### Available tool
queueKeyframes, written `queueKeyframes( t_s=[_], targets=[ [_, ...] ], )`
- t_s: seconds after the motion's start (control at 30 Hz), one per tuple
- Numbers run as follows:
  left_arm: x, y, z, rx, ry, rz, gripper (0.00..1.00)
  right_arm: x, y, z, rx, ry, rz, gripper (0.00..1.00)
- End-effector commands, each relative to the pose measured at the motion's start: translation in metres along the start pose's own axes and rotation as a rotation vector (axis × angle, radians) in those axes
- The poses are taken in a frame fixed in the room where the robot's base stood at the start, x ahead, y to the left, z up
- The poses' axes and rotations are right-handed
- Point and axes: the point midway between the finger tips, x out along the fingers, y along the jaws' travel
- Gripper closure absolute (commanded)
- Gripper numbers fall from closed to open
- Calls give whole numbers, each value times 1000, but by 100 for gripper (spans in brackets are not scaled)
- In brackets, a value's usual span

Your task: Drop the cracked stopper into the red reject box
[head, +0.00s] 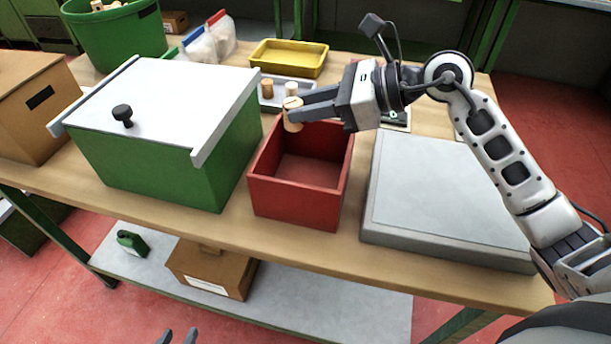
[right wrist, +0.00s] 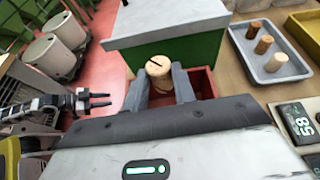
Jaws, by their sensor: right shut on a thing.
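The cracked stopper (head: 293,118) is a pale cork with a dark slit across its top; it shows in the right wrist view (right wrist: 158,68). My right gripper (head: 296,107) is shut on it and holds it roughly upright, above the back left part of the red reject box (head: 294,208). The box is open, and its visible floor is bare. In the right wrist view the box (right wrist: 203,82) is partly hidden behind my gripper. My left gripper (head: 178,338) is low at the bottom edge, away from the table; the right wrist view (right wrist: 104,99) shows its fingers apart and empty.
A green box (head: 165,150) with a white lid stands left of the red box. A grey slab (head: 445,195) lies to the right. Behind are a grey tray (right wrist: 273,74) with three stoppers, a yellow tray (head: 290,57) and a digital display (right wrist: 298,122).

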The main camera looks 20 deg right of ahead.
Motion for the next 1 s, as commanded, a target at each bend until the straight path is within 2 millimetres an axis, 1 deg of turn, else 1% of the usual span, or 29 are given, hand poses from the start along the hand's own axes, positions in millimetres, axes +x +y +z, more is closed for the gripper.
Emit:
queueKeyframes(
  t_s=[0.03, 0.27, 0.3, 0.37, 0.4, 0.67, 0.77, 0.87, 0.97, 1.0],
  targets=[
    [1, 0, 1, 1, 2, 1, 67, 1, 0, -3, 0, 0, -1, 94],
    [0, -1, -1, 6, 4, 2, 67, 1, 0, -3, -1, 0, -1, 94],
    [0, -1, -1, 6, 4, 2, 67, 1, 0, -3, -1, 0, -1, 71],
    [0, -1, -1, 7, 4, 2, 67, 1, 0, -3, 0, 0, -1, 54],
    [0, -1, -2, 7, 5, 1, 67, 1, 0, -3, 0, 0, -1, 48],
    [1, -2, -3, 9, 9, 1, 67, 1, 0, -3, 0, 0, -1, 48],
    [3, -2, -2, 9, 11, 0, 67, -4, -1, -4, 0, 1, -2, 48],
    [6, -2, 1, 9, 11, 0, 67, -16, -1, -6, -1, 3, -3, 48],
    [9, -2, 5, 9, 10, 2, 67, -36, -1, -8, -1, 5, -5, 48],
    [11, -2, 6, 8, 12, 3, 67, -46, -1, -8, -1, 5, -5, 48]
  ],
)
